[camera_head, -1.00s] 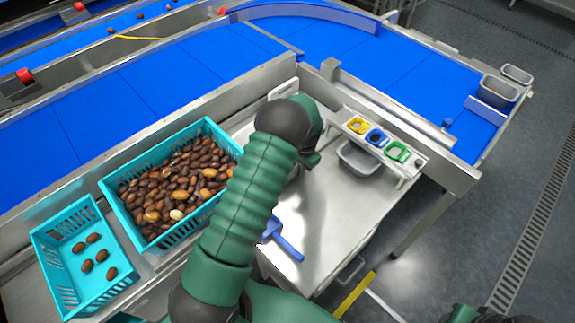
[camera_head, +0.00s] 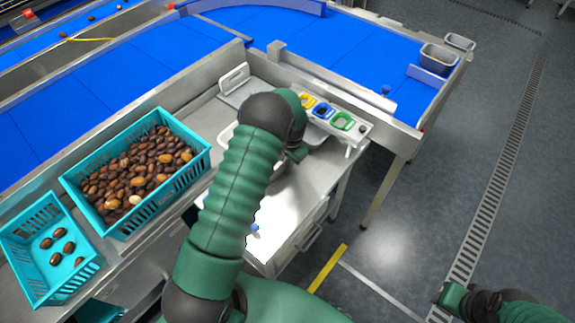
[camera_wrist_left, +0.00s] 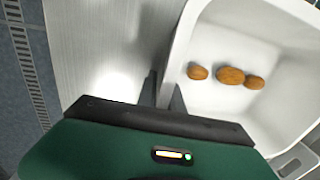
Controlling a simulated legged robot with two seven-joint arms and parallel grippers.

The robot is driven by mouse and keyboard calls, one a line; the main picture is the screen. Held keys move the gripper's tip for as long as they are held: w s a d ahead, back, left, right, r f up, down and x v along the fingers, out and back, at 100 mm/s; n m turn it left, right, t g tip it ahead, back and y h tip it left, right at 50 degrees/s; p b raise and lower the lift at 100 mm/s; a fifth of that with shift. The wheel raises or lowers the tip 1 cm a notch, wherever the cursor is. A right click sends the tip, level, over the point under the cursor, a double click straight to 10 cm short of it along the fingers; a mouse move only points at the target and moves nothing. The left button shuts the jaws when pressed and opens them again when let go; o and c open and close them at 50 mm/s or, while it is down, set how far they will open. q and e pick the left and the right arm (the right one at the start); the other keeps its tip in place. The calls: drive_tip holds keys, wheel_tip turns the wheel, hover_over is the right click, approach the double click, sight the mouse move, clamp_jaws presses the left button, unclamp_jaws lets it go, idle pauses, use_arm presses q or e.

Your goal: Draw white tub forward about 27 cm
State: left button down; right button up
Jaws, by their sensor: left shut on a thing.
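The white tub (camera_wrist_left: 245,110) fills the right of the left wrist view, with three brown dates (camera_wrist_left: 231,75) on its floor. Its near wall sits between the fingers of my left gripper (camera_wrist_left: 168,90), which is shut on that wall. In the head view my left arm covers most of the tub; a pale rim (camera_head: 227,136) shows left of the arm. The left fingertips are hidden there. My right gripper (camera_head: 440,304) is at the bottom right, away from the bench, too small to read its jaws.
A teal crate (camera_head: 190,185) full of dates and a smaller teal crate (camera_head: 22,262) with several dates stand at left. A rack (camera_head: 352,132) with yellow, blue and green bins stands beyond the arm. A blue tool (camera_head: 254,228) is mostly hidden.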

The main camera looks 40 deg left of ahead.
use_arm(q)
drive_tip(key=shift+w+d+f, duration=0.1)
drive_tip(key=shift+d, duration=0.55)
drive_tip(key=c, duration=1.4)
unclamp_jaws()
drive_tip(key=shift+d, duration=0.15)
drive_tip(key=shift+s, duration=0.2)
wheel_tip(320, 180, up, 17)
drive_tip(key=d, duration=0.2)
drive_tip(key=shift+f, duration=0.15)
